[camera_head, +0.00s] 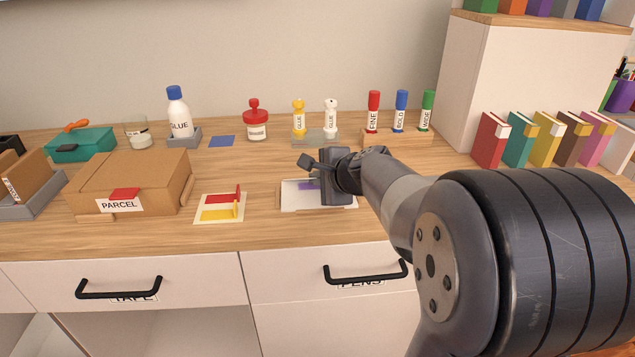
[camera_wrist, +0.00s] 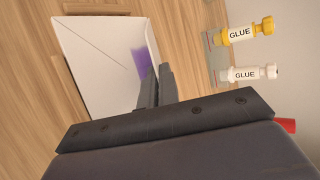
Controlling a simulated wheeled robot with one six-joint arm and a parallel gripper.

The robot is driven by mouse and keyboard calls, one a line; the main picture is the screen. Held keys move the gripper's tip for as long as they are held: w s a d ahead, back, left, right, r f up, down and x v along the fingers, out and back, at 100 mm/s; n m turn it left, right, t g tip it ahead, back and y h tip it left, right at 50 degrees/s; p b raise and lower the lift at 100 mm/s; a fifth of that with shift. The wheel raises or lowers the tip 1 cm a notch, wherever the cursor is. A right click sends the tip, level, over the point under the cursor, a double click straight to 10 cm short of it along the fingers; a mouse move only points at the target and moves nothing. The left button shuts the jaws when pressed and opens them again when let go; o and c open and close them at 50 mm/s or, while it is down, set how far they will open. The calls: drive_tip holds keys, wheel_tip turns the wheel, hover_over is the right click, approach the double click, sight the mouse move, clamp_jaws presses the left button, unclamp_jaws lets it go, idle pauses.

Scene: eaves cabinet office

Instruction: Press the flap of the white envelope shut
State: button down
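The white envelope (camera_head: 291,202) lies on the wooden desk in a low holder, in front of the glue sticks. In the wrist view the envelope (camera_wrist: 92,70) shows a thin diagonal line and a purple patch (camera_wrist: 140,62) near its right edge. The purple patch also shows in the head view (camera_head: 306,185). My gripper (camera_head: 307,162) is just above the envelope's back part. In the wrist view its fingers (camera_wrist: 158,84) lie close together beside the purple patch, with nothing seen between them. They hide part of the envelope, and I cannot tell how the flap lies.
A yellow glue stick (camera_head: 298,118) and a white glue stick (camera_head: 330,118) stand behind. A card with red and yellow flags (camera_head: 222,207) lies left of the envelope, and a parcel box (camera_head: 135,180) further left. Markers (camera_head: 373,112) stand behind right.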

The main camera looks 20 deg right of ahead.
idle(0.3)
drive_tip(key=c, duration=1.7)
unclamp_jaws()
drive_tip(key=shift+r+p, duration=0.15)
drive_tip(key=shift+p, duration=0.7)
drive_tip(key=shift+r+p, duration=0.1)
drive_tip(key=shift+p, duration=0.4)
drive_tip(key=shift+w+r+g+p, duration=0.1)
drive_tip(key=shift+g+p, duration=0.4)
drive_tip(key=shift+p, duration=0.6)
